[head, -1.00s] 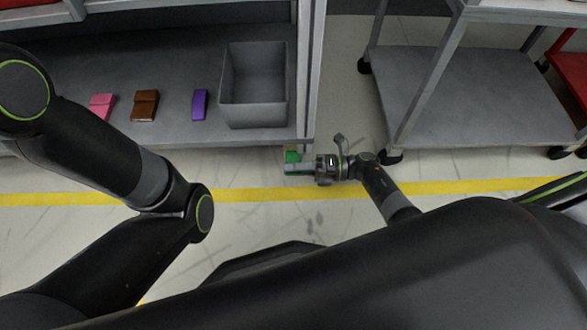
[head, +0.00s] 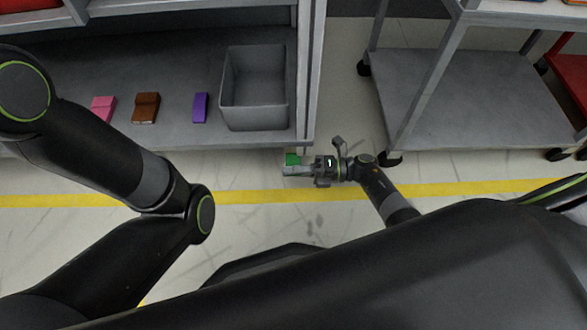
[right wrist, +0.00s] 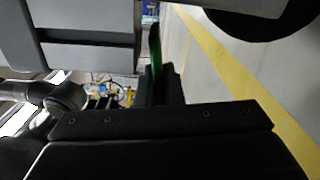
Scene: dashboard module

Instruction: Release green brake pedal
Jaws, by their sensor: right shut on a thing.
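The green brake pedal (head: 292,158) is a small green piece low at the front edge of the grey shelf unit, near its right post. My right gripper (head: 297,169) reaches it from the right and is shut on it. The fingers cover part of the pedal. In the right wrist view the pedal shows as a thin dark green upright strip (right wrist: 155,46) at the fingers. My left arm shows at the left, but its gripper is out of view.
A grey open bin (head: 254,112) stands on the shelf beside purple (head: 200,106), brown (head: 145,107) and pink (head: 102,107) pieces. A grey wheeled cart (head: 470,100) stands at the right. Floor with a yellow line (head: 250,194) is clear in front.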

